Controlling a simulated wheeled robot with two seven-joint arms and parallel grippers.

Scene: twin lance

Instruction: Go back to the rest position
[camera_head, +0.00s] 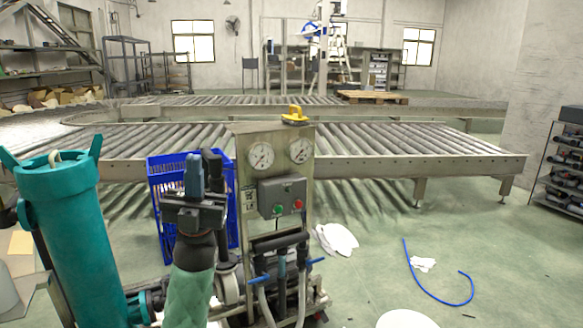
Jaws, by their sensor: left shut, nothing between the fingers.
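My left gripper (194,174) stands in the lower middle of the head view, dark and pointing up and away from me. It is shut and holds nothing. Its forearm, in a green sleeve, comes up from the bottom edge. It shows in front of a blue crate (158,205) and left of a grey machine panel (243,150) with two round gauges. Whether it touches them I cannot tell. My right gripper is not in view.
A teal cylinder (72,235) stands close on the left. A control box (282,196) with red and green buttons sits on the panel. A roller conveyor (400,150) crosses behind. A blue hose (440,298) and white patches lie on the open green floor at right.

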